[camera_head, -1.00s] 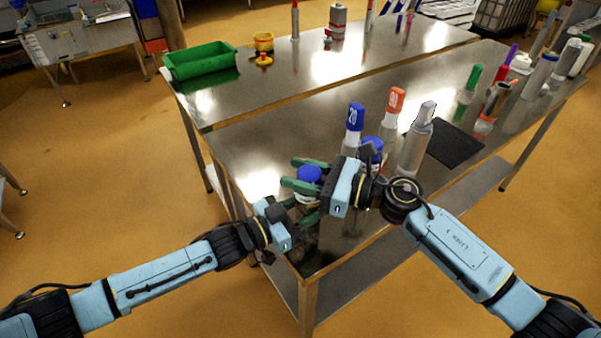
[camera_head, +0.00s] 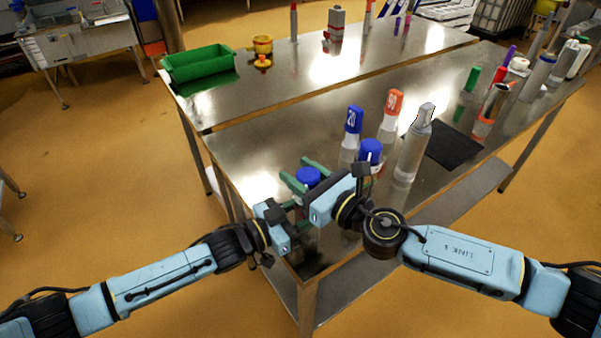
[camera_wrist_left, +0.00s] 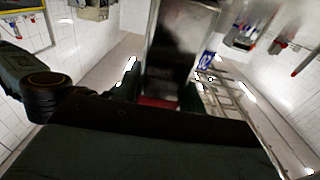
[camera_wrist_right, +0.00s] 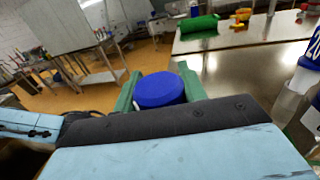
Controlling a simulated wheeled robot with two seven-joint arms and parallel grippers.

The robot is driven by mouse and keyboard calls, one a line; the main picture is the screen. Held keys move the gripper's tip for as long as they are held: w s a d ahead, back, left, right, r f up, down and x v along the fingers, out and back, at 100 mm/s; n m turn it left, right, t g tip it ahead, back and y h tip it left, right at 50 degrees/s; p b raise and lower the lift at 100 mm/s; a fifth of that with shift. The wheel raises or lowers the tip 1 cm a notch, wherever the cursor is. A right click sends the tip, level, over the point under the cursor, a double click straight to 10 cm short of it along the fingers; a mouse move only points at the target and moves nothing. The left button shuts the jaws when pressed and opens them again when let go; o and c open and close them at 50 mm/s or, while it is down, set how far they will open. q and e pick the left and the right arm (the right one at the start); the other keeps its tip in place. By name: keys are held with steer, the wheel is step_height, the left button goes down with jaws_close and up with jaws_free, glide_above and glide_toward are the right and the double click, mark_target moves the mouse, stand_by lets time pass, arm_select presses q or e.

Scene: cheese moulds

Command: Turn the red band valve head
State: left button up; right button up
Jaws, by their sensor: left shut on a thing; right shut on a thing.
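A valve with a round blue head (camera_head: 307,175) stands upright near the table's front left corner. My right gripper (camera_head: 303,174) is shut on the blue head, with a green finger on each side; the head also shows in the right wrist view (camera_wrist_right: 160,90). My left gripper (camera_head: 293,207) is shut on the valve's body below the head. In the left wrist view a red band (camera_wrist_left: 158,102) shows low between the left fingers, under a grey metallic part (camera_wrist_left: 180,45). Most of the body is hidden by the grippers.
Close to the right stand a blue bottle marked 20 (camera_head: 353,120), another blue-topped piece (camera_head: 370,152), an orange-topped bottle (camera_head: 393,103) and a grey bottle (camera_head: 413,150). A black mat (camera_head: 455,147) lies beyond. The table (camera_head: 270,130) is clear behind the grippers.

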arm_select(q)
steer(key=shift+f, duration=0.1)
arm_select(e)
steer(key=shift+m+t+h, duration=0.4)
steer(key=shift+h, duration=0.1)
steer(key=o, duration=1)
steer(key=shift+c, duration=0.2)
arm_select(q)
steer(key=shift+a, duration=0.1)
arm_select(e)
steer(key=shift+d, duration=0.1)
steer(key=v, duration=1.2)
arm_select(q)
steer(key=o, duration=1.4)
steer(key=shift+c, duration=0.2)
